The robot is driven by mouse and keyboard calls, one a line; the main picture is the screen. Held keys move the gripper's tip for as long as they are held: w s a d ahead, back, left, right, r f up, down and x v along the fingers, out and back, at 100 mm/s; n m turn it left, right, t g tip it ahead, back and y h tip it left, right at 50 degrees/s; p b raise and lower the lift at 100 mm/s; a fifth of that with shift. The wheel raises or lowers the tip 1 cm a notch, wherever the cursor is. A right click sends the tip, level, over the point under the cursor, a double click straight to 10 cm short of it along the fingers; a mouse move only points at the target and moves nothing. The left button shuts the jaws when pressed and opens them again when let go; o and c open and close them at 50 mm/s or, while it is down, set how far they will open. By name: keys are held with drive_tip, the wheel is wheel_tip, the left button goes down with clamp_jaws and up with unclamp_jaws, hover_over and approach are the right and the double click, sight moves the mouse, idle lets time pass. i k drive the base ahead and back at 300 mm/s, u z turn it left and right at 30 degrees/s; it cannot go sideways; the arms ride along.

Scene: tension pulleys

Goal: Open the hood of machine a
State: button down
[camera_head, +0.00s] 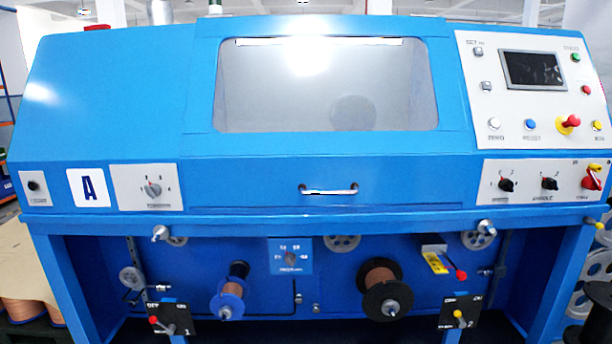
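A silver bar handle (328,190) sits on the front below the window, at the centre. My gripper and arm do not show in this view.
A control panel with a dark screen (532,69) and buttons is at the right. Below are a blue spool (227,300), a black spool with copper wire (381,287), and levers (458,315) protruding at the front. Copper reels (30,309) stand at the lower left.

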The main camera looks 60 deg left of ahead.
sight(353, 167)
drive_tip(key=u, duration=2.6)
